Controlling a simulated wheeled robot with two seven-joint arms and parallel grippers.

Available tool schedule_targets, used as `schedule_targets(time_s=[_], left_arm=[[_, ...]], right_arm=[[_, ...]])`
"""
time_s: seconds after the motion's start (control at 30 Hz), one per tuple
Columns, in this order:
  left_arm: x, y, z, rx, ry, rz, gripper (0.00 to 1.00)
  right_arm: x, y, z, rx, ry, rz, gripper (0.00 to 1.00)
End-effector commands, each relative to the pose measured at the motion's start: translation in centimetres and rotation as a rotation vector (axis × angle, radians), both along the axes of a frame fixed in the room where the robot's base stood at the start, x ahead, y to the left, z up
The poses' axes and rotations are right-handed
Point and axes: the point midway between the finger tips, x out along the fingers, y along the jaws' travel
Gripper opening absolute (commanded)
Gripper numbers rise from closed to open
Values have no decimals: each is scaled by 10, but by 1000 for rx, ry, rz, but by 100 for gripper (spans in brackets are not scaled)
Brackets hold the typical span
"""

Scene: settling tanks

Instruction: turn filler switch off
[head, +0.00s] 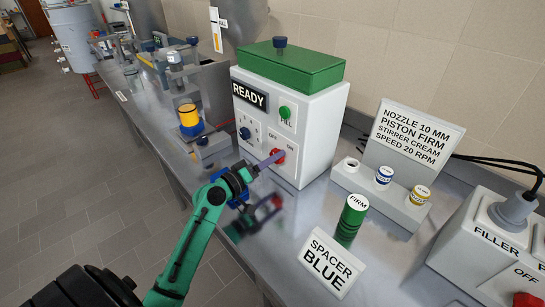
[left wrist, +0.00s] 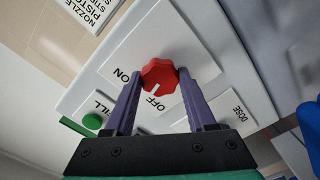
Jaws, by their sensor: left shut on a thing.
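A red knob (head: 277,156) sits on the front of a white machine (head: 318,140) with a green lid, between OFF and ON labels. My left gripper (head: 265,163) is at this knob, its purple fingers on either side. In the left wrist view the red knob (left wrist: 159,75) lies between the fingertips, and the gripper is shut on it. Its white mark is on the side of the OFF label. A separate grey box (head: 482,250) at the right edge is lettered FILLER and OFF, with a red switch (head: 526,300) cut off by the frame. My right gripper is not in view.
A green FIRM cylinder (head: 351,219) and a SPACER BLUE card (head: 333,263) stand on the metal bench, right of my arm. A rack (head: 388,195) with small caps and a sign (head: 416,132) are behind. A yellow-and-blue part (head: 190,119) stands left of the machine.

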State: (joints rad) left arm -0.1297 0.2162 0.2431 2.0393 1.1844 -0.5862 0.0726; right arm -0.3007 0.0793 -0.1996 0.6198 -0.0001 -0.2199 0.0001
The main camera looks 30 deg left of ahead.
Motion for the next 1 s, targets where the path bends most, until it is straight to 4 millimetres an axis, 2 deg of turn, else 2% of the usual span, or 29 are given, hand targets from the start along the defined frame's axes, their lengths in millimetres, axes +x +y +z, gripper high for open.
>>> schedule_targets(time_s=[0.2, 0.5, 1.0], left_arm=[[0, 0, 1, -168, 61, 1, 0], [0, 0, 0, -320, 113, 1, 0], [0, 0, -1, -371, 131, 1, 0]], right_arm=[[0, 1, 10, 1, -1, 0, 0], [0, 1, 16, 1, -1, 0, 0], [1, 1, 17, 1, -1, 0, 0]])
